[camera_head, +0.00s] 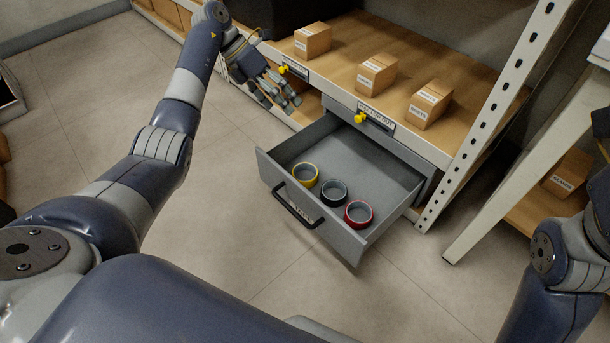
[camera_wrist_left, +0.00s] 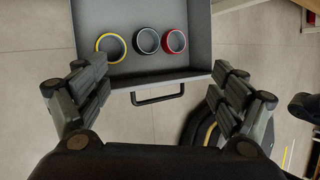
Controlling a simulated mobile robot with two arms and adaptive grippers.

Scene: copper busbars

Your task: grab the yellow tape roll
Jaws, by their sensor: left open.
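The yellow tape roll (camera_head: 305,175) lies in the open grey drawer (camera_head: 388,165), near the drawer's front and at the left of a row of rolls. The yellow roll also shows in the left wrist view (camera_wrist_left: 111,47), ahead of my gripper. My left gripper (camera_head: 283,98) is open and empty. It hangs beyond the drawer's left side, in front of the shelf unit, apart from the rolls. In the left wrist view its two fingers (camera_wrist_left: 153,98) stand wide apart with nothing between them. My right arm shows at the right edge of the head view, but its gripper is out of view.
A black roll (camera_head: 334,192) and a red roll (camera_head: 359,213) lie beside the yellow one. The drawer front carries a black handle (camera_head: 297,205). Cardboard boxes (camera_head: 376,75) stand on the wooden shelf above. A perforated metal post (camera_head: 490,110) rises right of the drawer. The floor in front is clear.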

